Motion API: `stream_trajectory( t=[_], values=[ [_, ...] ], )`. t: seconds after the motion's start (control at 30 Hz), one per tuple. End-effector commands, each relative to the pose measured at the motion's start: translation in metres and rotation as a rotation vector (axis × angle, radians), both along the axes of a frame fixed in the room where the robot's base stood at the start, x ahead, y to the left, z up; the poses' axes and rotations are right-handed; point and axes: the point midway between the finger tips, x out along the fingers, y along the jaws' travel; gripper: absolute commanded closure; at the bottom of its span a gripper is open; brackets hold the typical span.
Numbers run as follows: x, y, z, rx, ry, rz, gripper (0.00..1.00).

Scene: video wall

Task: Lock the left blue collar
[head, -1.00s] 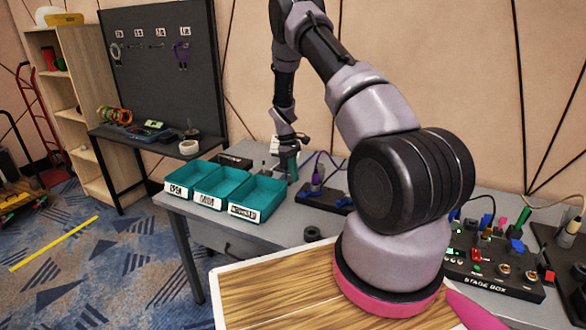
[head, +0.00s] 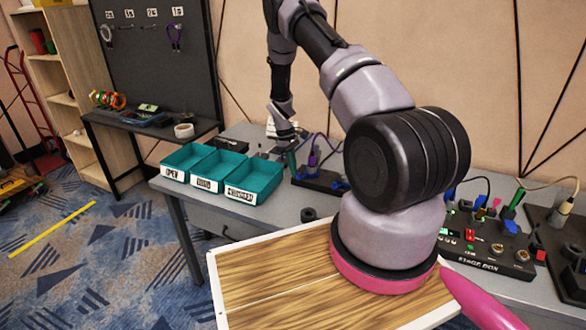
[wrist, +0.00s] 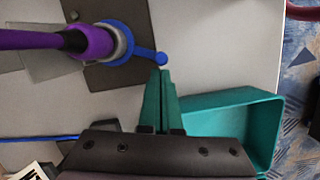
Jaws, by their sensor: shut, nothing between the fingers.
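The left blue collar (wrist: 122,42) is in the wrist view. It is a ring around a grey socket with a purple plug (wrist: 88,42), on a dark plate, and its lever with a round knob points right. My gripper (wrist: 163,72) has green fingers, shut and empty; the tips are just below the lever's knob, and I cannot tell whether they touch it. In the head view my gripper (head: 291,160) is beside the purple plug (head: 313,158) at the dark plate (head: 318,181); the collar is too small to make out clearly there.
Teal bins (head: 253,178) stand left of my gripper; one bin's wall (wrist: 262,135) shows close to the fingers in the wrist view. The stage box (head: 490,250), with its plugs and cables, is at the right. A black ring (head: 308,214) lies on the grey table.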

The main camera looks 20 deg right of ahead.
Motion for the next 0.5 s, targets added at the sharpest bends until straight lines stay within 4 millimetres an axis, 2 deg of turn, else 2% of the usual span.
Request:
stream_trajectory(
  t=[0.5],
  values=[
    [-0.0065,-0.0003,0.0003,0.0,0.0,0.083,1.0]
  ],
)
